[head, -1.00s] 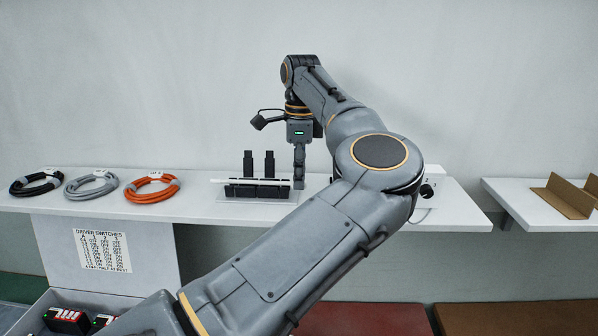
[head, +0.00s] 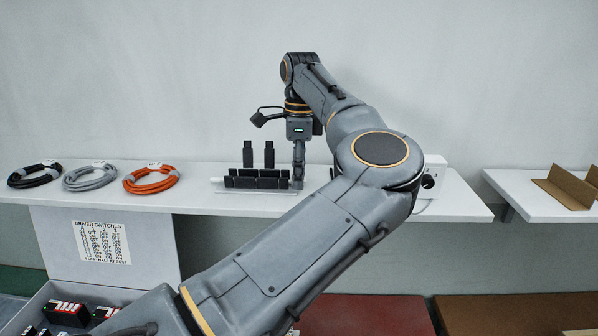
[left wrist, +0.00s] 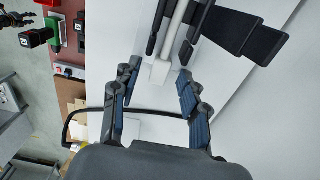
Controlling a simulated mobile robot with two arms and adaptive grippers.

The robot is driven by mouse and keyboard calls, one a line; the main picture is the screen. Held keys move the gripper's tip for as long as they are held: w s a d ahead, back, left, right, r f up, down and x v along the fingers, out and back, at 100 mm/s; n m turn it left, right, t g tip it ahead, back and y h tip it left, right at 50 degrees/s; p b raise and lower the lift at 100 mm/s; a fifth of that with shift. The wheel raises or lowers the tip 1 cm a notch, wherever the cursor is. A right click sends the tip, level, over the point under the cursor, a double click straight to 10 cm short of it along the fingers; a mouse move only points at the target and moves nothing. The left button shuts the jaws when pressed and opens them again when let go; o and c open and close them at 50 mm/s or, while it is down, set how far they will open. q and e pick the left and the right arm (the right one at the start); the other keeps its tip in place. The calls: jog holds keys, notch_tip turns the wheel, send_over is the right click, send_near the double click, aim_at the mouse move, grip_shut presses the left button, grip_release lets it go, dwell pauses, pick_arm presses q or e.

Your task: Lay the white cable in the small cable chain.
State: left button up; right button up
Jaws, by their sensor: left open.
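The small cable chain (head: 257,183) is a row of black segments on a clear base on the white shelf. The white cable (head: 216,180) shows as a pale end at the chain's left; the rest is mostly hidden behind the segments. In the left wrist view the white cable (left wrist: 176,32) runs between the black walls of the chain (left wrist: 203,20), with a white block at its near end. My left gripper (head: 298,183) is at the chain's right end, pointing down. It is open, and its fingers (left wrist: 159,76) stand apart either side of the cable's end, not visibly touching it.
Two black upright pieces (head: 258,155) stand behind the chain. Black, grey and orange cable coils (head: 150,179) lie to the left. A brown angled piece (head: 566,192) lies on the right shelf.

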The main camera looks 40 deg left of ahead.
pick_arm(q)
notch_tip(320, 180, up, 12)
dwell(0.5)
jog(key=shift+d, duration=0.1)
dwell(0.4)
